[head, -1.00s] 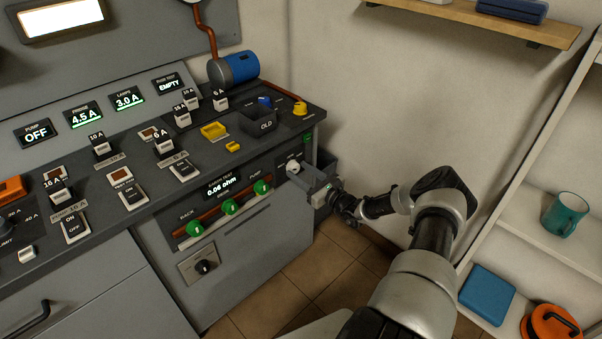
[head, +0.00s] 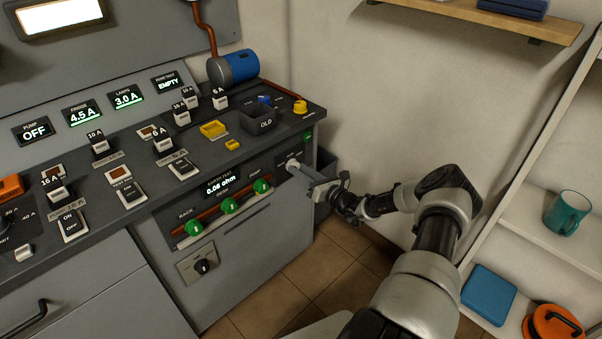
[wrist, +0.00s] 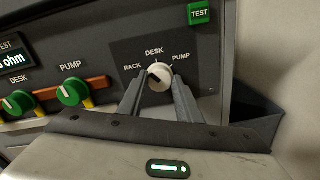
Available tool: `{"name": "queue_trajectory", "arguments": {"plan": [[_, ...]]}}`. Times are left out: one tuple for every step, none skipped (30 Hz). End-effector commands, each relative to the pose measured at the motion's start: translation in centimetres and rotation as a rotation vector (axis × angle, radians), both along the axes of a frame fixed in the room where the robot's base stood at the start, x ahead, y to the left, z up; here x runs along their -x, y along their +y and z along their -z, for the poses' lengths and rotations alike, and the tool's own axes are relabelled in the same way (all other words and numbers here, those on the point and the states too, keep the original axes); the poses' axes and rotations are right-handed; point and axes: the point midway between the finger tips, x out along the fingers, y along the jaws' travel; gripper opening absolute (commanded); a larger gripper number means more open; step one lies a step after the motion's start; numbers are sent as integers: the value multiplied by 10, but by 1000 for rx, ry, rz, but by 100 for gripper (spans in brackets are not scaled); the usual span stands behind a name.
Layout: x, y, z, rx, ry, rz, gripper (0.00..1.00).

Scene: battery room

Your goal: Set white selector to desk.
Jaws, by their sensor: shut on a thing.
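The white selector (wrist: 160,77) is a small round knob on the dark front panel, below the labels RACK, DESK and PUMP in the wrist view. Its dark mark seems to point up and left, toward the RACK side. My gripper (wrist: 159,83) is shut on the selector, with one finger on each side of it.
A green TEST button (wrist: 199,14) is above right of the selector. Green knobs (wrist: 71,92) on a brown bar are to the left. A dark bin (head: 325,165) stands beside the console. The shelf unit on the right holds a teal mug (head: 566,213).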

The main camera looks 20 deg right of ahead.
Motion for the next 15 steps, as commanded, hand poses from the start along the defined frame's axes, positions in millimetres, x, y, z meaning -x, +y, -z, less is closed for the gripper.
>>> {"name": "queue_trajectory", "arguments": {"plan": [[0,-1,1,-42,15,0,9],[0,-1,1,-70,24,1,9],[0,0,1,-105,38,0,9],[0,0,1,-133,48,0,9],[0,-1,1,-159,58,0,9],[0,-1,1,-193,70,0,9],[0,-1,1,-219,80,0,9],[0,-1,1,-244,90,0,9],[0,-1,1,-276,101,0,9],[0,-1,1,-301,110,0,9],[0,-1,1,-323,119,0,9],[0,-1,1,-353,129,1,9],[0,-1,1,-374,137,0,9],[0,-1,1,-395,145,0,9],[0,-1,1,-420,153,1,9]]}}
